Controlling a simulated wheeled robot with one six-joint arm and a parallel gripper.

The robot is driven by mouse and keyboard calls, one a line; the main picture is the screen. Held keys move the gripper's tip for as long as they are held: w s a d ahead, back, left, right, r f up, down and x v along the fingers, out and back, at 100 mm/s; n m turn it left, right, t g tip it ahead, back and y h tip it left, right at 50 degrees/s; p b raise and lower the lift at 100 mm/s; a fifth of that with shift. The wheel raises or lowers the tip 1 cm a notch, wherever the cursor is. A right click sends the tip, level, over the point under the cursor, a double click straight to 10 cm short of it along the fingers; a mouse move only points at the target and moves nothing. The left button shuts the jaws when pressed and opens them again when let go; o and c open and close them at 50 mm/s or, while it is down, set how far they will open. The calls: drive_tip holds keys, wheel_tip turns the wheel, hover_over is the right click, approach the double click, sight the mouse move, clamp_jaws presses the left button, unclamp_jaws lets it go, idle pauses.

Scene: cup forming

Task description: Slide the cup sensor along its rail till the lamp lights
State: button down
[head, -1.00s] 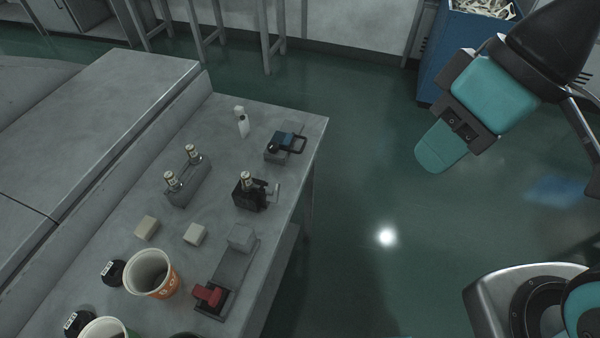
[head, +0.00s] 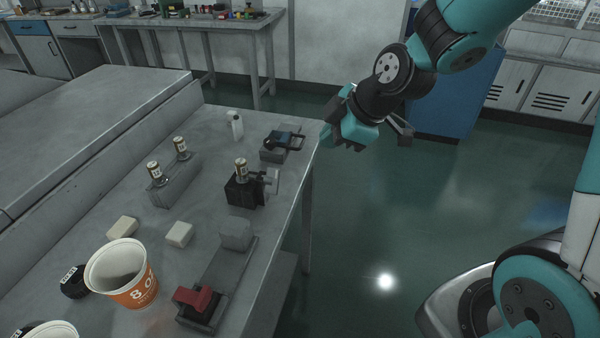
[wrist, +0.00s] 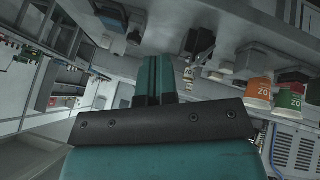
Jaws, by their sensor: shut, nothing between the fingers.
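I cannot tell for sure which fixture is the cup sensor. One candidate is a long flat grey rail (head: 232,268) with a grey block (head: 235,235) at its far end and a red-handled part (head: 194,300) at its near end. Another is a low grey base with a blue-topped, looped black part (head: 283,143) near the table's far right corner. No lit lamp can be made out. My gripper (head: 327,133) is shut and empty, just off the table's right edge, close to the blue-topped part but apart from it. Its teal fingers (wrist: 156,78) are together in the wrist view.
A black fixture (head: 243,192) with a labelled vial stands mid-table, left of it a grey holder (head: 174,183) with two vials. An orange-banded cup (head: 122,275), pale blocks (head: 179,234) and a small white bottle (head: 236,125) also stand there.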

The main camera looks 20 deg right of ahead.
sight(287, 141)
drive_tip(key=shift+n, duration=0.3)
drive_tip(key=x, duration=0.4)
drive_tip(key=d+x, duration=0.1)
drive_tip(key=x, duration=0.6)
drive_tip(key=shift+w+d+f, duration=0.2)
drive_tip(key=shift+w+f, duration=0.25)
drive_tip(key=shift+w, duration=0.1)
drive_tip(key=w, duration=0.1)
drive_tip(key=w+p, duration=0.1)
drive_tip(key=shift+w+d+r, duration=0.2)
drive_tip(key=shift+w, duration=0.1)
drive_tip(key=shift+w+f, duration=0.15)
drive_tip(key=shift+w, duration=0.5)
drive_tip(key=shift+d, duration=0.1)
